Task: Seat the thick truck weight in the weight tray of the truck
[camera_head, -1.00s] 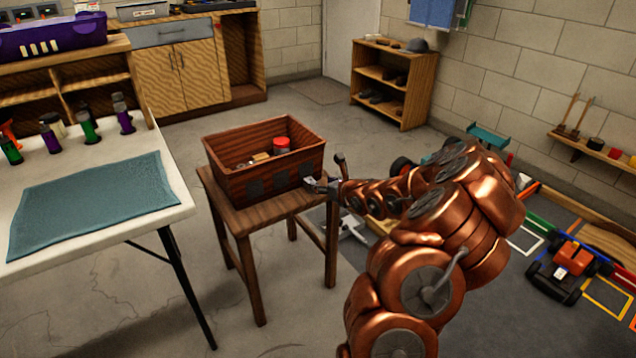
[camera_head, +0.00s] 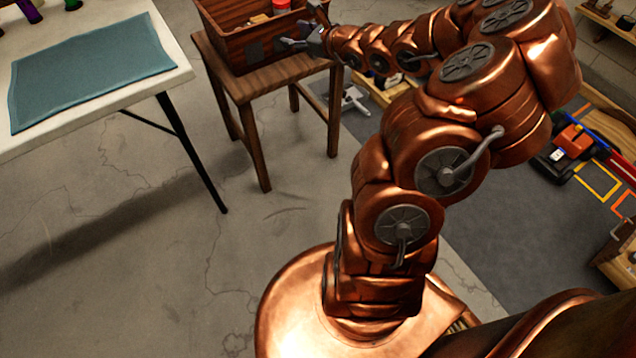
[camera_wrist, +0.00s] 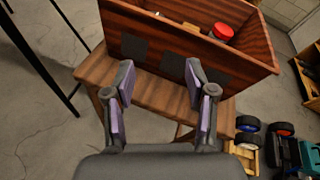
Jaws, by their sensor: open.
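My gripper (camera_head: 304,28) is open and empty beside the near wall of a wooden crate. In the wrist view its two fingers (camera_wrist: 160,76) are spread in front of the crate's wall, with nothing between them. A red round thing (camera_wrist: 222,32) lies inside the crate, and its top also shows in the head view (camera_head: 281,6). I cannot tell whether it is the thick truck weight. A vehicle with an orange top and black wheels (camera_head: 571,141) stands on the floor at the right. A teal vehicle (camera_wrist: 309,157) shows at the wrist view's lower right. No weight tray can be made out.
The wooden crate (camera_head: 229,45) stands on a wooden stool (camera_head: 262,82). A white table (camera_head: 174,62) with a teal mat (camera_head: 90,65) is at the left. Bare floor lies between table and stool. Coloured frames (camera_head: 598,180) lie near the orange-topped vehicle.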

